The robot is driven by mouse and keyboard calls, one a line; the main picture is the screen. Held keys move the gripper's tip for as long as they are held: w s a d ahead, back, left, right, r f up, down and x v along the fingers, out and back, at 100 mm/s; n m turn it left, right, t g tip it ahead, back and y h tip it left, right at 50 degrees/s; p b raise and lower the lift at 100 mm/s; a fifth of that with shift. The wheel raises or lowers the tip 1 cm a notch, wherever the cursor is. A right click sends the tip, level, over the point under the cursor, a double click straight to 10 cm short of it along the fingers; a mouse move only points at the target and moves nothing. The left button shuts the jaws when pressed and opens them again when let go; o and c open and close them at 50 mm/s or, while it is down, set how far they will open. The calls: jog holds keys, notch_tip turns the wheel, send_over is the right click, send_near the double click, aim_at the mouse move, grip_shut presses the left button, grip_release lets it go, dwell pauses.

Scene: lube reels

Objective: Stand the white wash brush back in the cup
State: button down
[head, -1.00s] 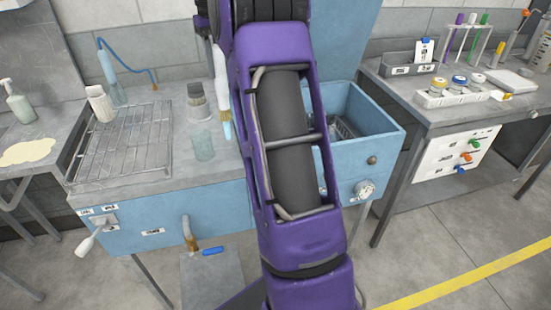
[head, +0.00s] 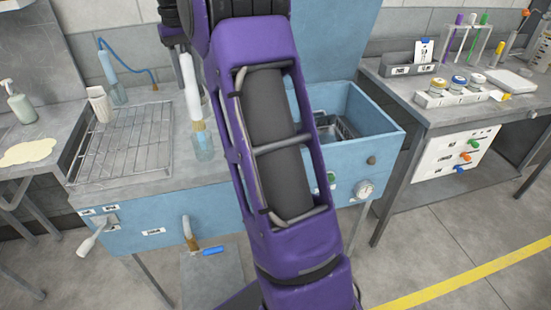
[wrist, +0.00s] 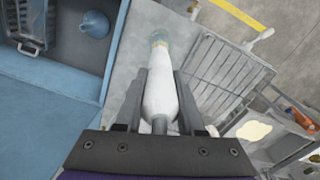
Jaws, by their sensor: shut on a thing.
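My gripper (wrist: 160,82) is shut on the white wash brush (wrist: 160,98), with a finger on each side of its handle. In the head view the brush (head: 190,85) hangs close to upright, its bristle end down. The clear cup (head: 204,147) stands on the grey counter, directly below the brush. The brush's lower end overlaps the cup's rim in the head view; I cannot tell how far inside it is. In the wrist view the cup (wrist: 159,38) shows just beyond the brush tip.
The blue sink (head: 375,140) is to the right, partly behind my arm. A blue funnel (wrist: 95,22) shows in the wrist view.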

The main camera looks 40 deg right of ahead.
aim_at(184, 53)
jog(key=shift+f+b, duration=2.05)
jog(key=shift+f, duration=2.55)
jog(key=shift+c, duration=2.2)
grip_release()
notch_tip(184, 53, up, 17)
jog(key=p, duration=0.4)
jog(key=shift+r+p, duration=0.2)
jog(key=shift+p, duration=0.2)
